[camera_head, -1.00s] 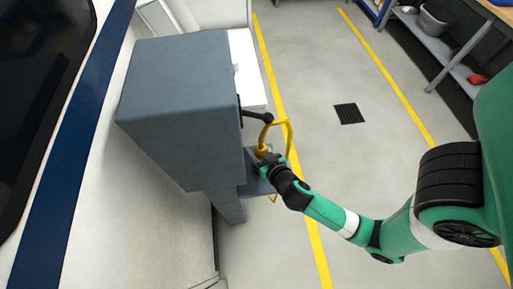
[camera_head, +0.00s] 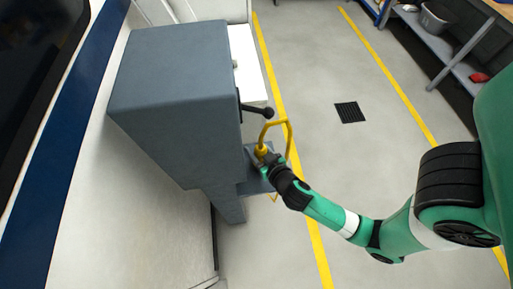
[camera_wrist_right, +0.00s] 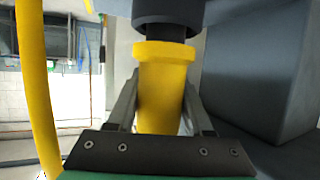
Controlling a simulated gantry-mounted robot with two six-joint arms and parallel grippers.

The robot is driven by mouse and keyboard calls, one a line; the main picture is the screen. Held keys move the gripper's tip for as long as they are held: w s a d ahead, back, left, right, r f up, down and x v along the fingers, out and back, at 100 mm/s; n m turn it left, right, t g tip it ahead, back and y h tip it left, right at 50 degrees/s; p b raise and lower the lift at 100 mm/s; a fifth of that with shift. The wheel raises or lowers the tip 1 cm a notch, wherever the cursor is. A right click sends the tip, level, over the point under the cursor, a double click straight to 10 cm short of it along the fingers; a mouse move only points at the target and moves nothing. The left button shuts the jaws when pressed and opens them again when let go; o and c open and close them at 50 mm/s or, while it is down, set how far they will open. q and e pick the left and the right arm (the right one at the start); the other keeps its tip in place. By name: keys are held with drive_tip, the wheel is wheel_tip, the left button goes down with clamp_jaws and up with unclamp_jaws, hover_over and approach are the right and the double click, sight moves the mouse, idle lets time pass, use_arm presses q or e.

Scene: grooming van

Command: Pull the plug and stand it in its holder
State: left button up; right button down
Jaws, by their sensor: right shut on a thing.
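A yellow plug (camera_head: 262,151) with a looping yellow cable (camera_head: 289,135) is at the right side of a large grey cabinet (camera_head: 180,80). My right gripper (camera_head: 270,160) is shut on the plug. In the right wrist view the yellow plug body (camera_wrist_right: 165,85) is upright between the two fingers of the right gripper (camera_wrist_right: 160,115). A dark neck at its end meets a wide dark ring (camera_wrist_right: 168,10); I cannot tell whether this is the socket or the holder. My left gripper is not in view.
A black lever (camera_head: 256,110) sticks out from the cabinet above the plug. A small grey shelf (camera_head: 253,187) lies below the plug. The white van wall is at the left. Open floor with yellow lines (camera_head: 308,225) and a drain (camera_head: 350,112) lies to the right.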

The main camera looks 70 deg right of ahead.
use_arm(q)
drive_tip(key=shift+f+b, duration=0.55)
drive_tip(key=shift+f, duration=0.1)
use_arm(e)
drive_tip(key=shift+f, duration=0.65)
drive_tip(key=shift+c, duration=1.1)
unclamp_jaws()
